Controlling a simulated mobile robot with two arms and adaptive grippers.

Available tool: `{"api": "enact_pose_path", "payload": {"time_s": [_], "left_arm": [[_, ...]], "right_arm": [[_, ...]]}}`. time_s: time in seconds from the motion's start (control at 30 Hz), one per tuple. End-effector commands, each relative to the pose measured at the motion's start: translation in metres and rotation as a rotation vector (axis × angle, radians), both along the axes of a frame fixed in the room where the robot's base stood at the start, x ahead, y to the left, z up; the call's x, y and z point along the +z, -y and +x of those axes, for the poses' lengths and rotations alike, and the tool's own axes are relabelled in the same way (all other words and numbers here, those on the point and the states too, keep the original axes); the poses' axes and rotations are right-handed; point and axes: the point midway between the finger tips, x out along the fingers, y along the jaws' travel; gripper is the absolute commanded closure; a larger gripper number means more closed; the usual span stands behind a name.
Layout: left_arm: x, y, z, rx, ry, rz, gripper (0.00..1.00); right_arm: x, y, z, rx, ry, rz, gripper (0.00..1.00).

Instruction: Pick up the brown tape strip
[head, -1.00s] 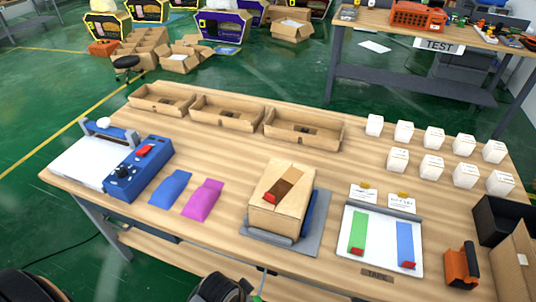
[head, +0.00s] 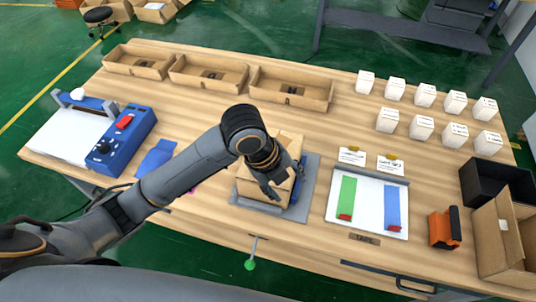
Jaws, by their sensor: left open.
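The cardboard box (head: 249,188) stands on a grey plate (head: 302,200) near the middle of the table. My left arm reaches in from the left, and my left gripper (head: 278,190) is over the box, fingers pointing down and apart. The gripper and wrist cover most of the box's top. The brown tape strip, which lay on that top with a red end, is hidden behind them now. I cannot tell whether the fingers touch the box. My right gripper is not in view.
A white board (head: 371,227) with green (head: 346,196) and blue (head: 392,207) strips lies right of the box. An orange tool (head: 444,228) stands further right. Three open trays (head: 290,90) and several white boxes line the back. A blue machine (head: 118,142) is at the left.

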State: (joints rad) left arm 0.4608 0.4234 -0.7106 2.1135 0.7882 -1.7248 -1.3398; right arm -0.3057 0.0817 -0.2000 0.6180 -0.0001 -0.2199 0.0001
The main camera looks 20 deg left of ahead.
Motion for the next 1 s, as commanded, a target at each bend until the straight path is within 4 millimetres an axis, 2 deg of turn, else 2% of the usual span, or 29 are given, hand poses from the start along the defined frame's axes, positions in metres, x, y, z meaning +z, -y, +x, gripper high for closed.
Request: {"api": "enact_pose_path", "payload": {"time_s": [0.03, 0.1, 0.3, 0.43, 0.57, 0.67, 0.73, 1.0], "left_arm": [[0.012, -0.006, 0.011, -0.132, 0.038, 0.06, 0.43], [0.024, -0.015, 0.018, -0.321, 0.067, 0.132, 0.43], [0.063, -0.053, 0.038, -0.777, 0.089, 0.31, 0.43], [0.085, -0.074, 0.046, -0.966, 0.075, 0.371, 0.43], [0.097, -0.086, 0.048, -1.062, 0.062, 0.394, 0.43], [0.095, -0.088, 0.048, -1.088, 0.056, 0.397, 0.43], [0.086, -0.088, 0.048, -1.092, 0.054, 0.396, 0.43], [0.034, -0.088, 0.048, -1.09, 0.055, 0.395, 0.43]], "right_arm": [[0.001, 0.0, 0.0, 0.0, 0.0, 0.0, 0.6], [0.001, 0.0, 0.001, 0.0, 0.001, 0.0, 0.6], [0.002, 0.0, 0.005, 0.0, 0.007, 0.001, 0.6], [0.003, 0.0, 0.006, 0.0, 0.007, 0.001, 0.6], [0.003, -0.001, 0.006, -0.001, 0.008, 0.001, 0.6], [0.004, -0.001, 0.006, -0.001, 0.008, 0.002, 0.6], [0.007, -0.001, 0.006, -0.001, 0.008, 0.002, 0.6], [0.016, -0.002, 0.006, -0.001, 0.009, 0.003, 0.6]]}}
